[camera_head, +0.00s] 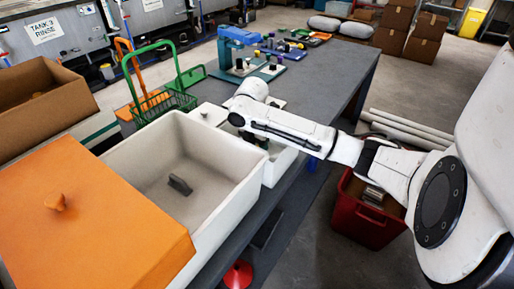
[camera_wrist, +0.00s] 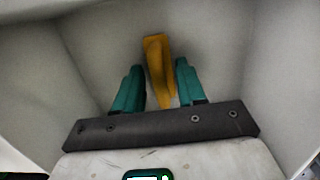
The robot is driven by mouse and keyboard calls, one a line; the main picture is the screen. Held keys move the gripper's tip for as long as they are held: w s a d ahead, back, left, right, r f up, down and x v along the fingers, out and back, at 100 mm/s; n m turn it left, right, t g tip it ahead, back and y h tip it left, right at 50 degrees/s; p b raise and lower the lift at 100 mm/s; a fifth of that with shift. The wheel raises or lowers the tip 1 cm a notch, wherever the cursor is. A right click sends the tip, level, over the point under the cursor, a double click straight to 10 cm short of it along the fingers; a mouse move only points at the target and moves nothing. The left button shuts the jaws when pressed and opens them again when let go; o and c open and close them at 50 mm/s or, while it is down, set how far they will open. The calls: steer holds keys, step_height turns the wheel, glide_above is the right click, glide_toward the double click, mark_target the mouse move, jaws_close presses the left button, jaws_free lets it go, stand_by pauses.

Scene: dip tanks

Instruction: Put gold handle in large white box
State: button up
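The large white box (camera_head: 226,207) stands open on the table in the head view, with a dark handle (camera_head: 180,185) on its floor. The gold handle (camera_wrist: 157,62) shows in the wrist view, inside a white-walled container. My gripper (camera_wrist: 160,66) has teal fingers, open, one on each side of the gold handle, with gaps visible. In the head view my arm reaches down into a smaller white box (camera_head: 277,167) behind the large one. My fingers and the gold handle are hidden there.
An orange lid (camera_head: 95,235) with a knob covers the near left part of the large white box. A green wire basket (camera_head: 165,105) and a blue device (camera_head: 238,45) stand further along the table. A red bin (camera_head: 365,225) is on the floor at right.

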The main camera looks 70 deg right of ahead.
steer(key=shift+o, duration=0.3)
step_height(320, 180, up, 12)
steer(key=a, duration=0.1)
steer(key=shift+w+a+r, duration=0.15)
steer(key=shift+a, duration=0.05)
stand_by(0.4)
